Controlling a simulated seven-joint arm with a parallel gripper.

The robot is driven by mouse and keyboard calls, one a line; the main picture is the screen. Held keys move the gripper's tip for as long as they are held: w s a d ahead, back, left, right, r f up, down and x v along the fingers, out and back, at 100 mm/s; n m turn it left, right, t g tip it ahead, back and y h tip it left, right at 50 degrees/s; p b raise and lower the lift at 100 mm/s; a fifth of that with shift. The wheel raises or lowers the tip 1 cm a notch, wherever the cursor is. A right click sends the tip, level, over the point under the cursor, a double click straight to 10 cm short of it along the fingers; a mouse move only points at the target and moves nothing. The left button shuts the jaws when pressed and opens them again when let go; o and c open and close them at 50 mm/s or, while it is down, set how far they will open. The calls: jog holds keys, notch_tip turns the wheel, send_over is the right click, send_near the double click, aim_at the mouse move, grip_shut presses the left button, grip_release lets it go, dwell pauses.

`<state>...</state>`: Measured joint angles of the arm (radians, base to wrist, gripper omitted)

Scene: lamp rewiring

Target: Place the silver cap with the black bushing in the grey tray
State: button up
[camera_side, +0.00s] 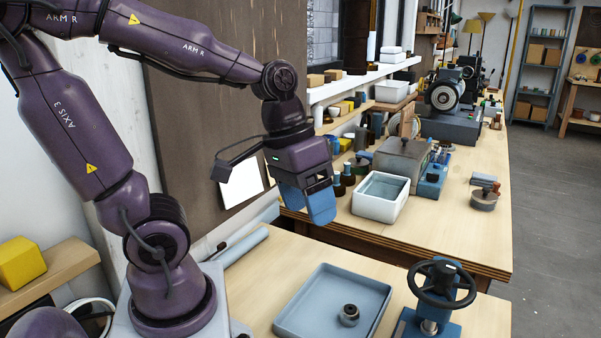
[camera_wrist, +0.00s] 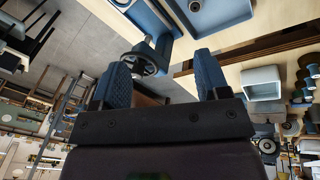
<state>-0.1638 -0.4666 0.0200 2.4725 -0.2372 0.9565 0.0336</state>
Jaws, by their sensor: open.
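The grey tray (camera_side: 289,327) lies on the near bench in the side view. A small round grey cap with a dark, black-looking ring on top (camera_side: 349,315) rests on the tray floor, towards its near right part. The tray also shows at the top of the wrist view (camera_wrist: 225,16), with the cap (camera_wrist: 195,5) near the picture edge. My gripper (camera_side: 306,207) hangs in the air behind and above the tray, well apart from it. Its blue fingers are apart with nothing between them; the gap shows in the wrist view (camera_wrist: 162,64).
A blue press with a black handwheel (camera_side: 440,284) stands right of the tray. A white bin (camera_side: 377,207) sits on the back bench near my gripper, with bottles, a grey box and a small brown-topped part (camera_side: 485,198) around. The tray's left and back parts are empty.

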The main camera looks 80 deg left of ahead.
jog(key=r+m+t, duration=0.1)
jog(key=r+m+t+y, duration=0.1)
jog(key=r, duration=0.1)
jog(key=s+r+m+t+y, duration=0.1)
jog(key=shift+s+d+r, duration=0.1)
jog(key=shift+d+r, duration=0.15)
jog(key=shift+r, duration=0.1)
